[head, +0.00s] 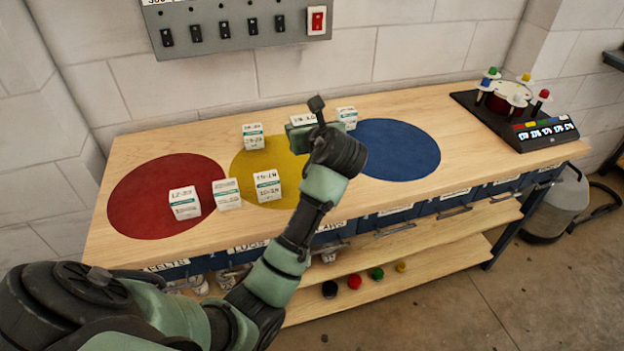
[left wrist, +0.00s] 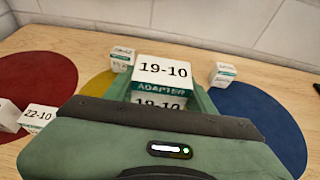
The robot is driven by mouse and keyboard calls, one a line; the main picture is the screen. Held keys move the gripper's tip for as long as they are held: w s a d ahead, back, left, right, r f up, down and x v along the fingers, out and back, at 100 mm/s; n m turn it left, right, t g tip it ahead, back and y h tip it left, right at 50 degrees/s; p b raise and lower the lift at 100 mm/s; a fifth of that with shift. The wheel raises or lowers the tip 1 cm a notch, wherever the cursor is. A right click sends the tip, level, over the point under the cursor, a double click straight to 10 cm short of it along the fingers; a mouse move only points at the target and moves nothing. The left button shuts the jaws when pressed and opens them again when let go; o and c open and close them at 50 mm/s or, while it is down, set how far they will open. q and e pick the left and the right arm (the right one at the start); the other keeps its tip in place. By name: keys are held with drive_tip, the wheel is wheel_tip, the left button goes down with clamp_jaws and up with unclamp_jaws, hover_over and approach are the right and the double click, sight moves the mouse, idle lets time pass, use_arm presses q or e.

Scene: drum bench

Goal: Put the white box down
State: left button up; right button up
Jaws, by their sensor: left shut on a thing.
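The white box (left wrist: 163,72) marked "19-10" and "ADAPTER" is gripped in my left gripper (left wrist: 160,98), which is shut on it. In the head view the box (head: 301,120) shows partly behind my left gripper (head: 313,128), near the back right edge of the yellow circle (head: 240,168). My wrist hides its lower part, and I cannot tell whether it touches the bench top. The fingers are mostly hidden in the head view. My right gripper is not in view.
Other white boxes stand at the back left (head: 253,136), the back right (head: 346,117), and the front (head: 267,186), (head: 227,194), (head: 185,203). The blue circle (head: 405,150) is clear in front; the red circle (head: 150,190) is mostly clear. A button device (head: 515,115) stands far right.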

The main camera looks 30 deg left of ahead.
use_arm(q)
drive_tip(key=f, duration=0.9)
drive_tip(key=shift+d+f, duration=0.2)
drive_tip(key=shift+f, duration=0.75)
wheel_tip(320, 180, down, 4)
drive_tip(key=shift+r+b, duration=0.25)
drive_tip(key=shift+b, duration=0.2)
drive_tip(key=shift+f, duration=0.15)
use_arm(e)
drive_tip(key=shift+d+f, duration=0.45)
use_arm(q)
drive_tip(key=shift+f, duration=0.15)
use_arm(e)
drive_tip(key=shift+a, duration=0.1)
use_arm(q)
drive_tip(key=o, duration=1.5)
drive_tip(key=shift+c, duration=0.2)
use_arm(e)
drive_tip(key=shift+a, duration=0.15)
